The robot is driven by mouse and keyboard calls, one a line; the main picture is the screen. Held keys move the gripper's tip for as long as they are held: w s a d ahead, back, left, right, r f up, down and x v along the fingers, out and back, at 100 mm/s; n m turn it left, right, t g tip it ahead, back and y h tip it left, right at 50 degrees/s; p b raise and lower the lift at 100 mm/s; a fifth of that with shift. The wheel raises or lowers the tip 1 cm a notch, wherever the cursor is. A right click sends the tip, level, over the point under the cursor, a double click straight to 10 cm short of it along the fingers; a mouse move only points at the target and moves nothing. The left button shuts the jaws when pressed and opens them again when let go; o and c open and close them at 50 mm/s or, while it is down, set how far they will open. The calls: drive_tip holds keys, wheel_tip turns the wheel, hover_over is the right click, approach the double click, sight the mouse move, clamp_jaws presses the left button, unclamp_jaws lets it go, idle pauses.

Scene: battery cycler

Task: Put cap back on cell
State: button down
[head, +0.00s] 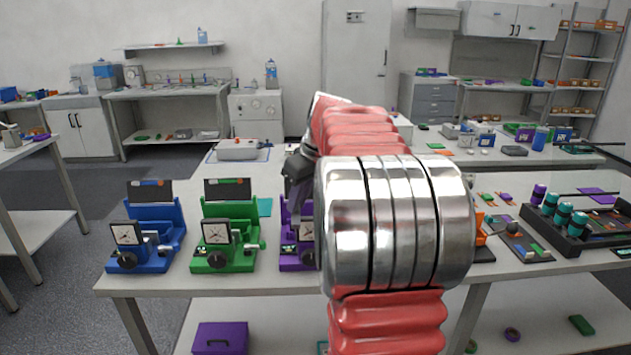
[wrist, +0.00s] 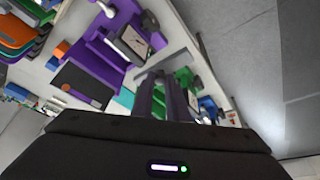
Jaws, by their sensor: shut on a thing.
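My gripper (head: 299,172) hangs above the back of the purple cycler unit (head: 291,262), left of my arm. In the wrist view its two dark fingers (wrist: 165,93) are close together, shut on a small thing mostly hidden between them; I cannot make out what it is. The purple unit (wrist: 88,58) lies left of and beyond the fingers there. In the head view my arm covers much of the purple unit. Several teal cells with dark ends (head: 557,212) stand in a black rack (head: 555,245) at the right. I cannot tell which cell is uncapped.
A blue unit (head: 140,258) and a green unit (head: 215,262) stand left of the purple one on the white bench (head: 200,283). An orange unit (head: 480,232) is partly behind my arm. A purple box (head: 220,338) sits on the lower shelf.

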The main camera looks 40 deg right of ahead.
drive_tip(key=w+a+f, duration=0.2)
drive_tip(key=a+f, duration=0.9)
drive_tip(key=a, duration=0.5)
drive_tip(key=w+a+f, duration=0.3)
drive_tip(key=a+f, duration=0.9)
drive_tip(key=a, duration=0.5)
drive_tip(key=shift+f+m, duration=0.15)
drive_tip(key=shift+m, duration=0.25)
drive_tip(key=shift+a, duration=0.25)
